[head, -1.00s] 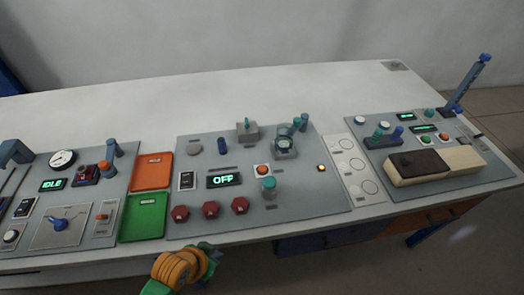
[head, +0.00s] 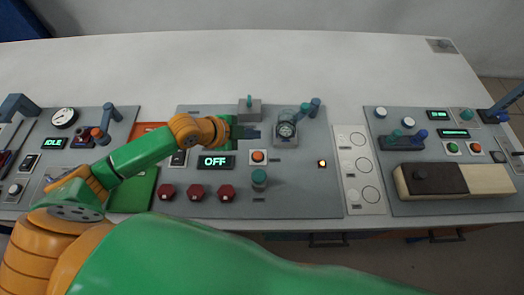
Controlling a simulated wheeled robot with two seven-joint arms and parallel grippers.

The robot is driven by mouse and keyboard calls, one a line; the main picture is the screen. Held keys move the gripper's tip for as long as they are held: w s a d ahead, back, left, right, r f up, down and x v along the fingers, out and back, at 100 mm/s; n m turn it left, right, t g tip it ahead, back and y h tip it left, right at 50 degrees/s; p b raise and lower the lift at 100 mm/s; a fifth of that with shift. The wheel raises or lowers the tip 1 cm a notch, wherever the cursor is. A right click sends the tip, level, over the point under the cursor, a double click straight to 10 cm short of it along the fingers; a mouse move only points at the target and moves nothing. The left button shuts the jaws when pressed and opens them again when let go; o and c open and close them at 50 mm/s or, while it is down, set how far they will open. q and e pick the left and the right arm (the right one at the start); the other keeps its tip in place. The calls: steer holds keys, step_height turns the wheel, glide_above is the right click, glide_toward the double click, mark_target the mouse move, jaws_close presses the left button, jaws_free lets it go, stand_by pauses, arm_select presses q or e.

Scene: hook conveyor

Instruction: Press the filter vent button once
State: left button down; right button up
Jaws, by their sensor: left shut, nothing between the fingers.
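My left gripper (head: 250,132) reaches in from the left over the middle grey panel (head: 310,195). Its dark fingers are shut and empty, pointing right, just left of a gauge-like device (head: 286,130). An orange push button (head: 258,156) in a light square frame sits just below the fingers, beside the green "OFF" display (head: 215,162). The gripper appears apart from it. The labels are too small to read, so I cannot tell which button is the filter vent. My right gripper is not in view.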

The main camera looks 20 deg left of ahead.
arm_select(q)
steer(key=b, duration=0.8)
glide_above(254, 157)
step_height(254, 157, down, 8)
steer(key=shift+w+r, duration=0.1)
steer(key=shift+f+b, duration=0.4)
steer(key=shift+f, duration=0.2)
stand_by(1.1)
steer(key=shift+f, duration=0.35)
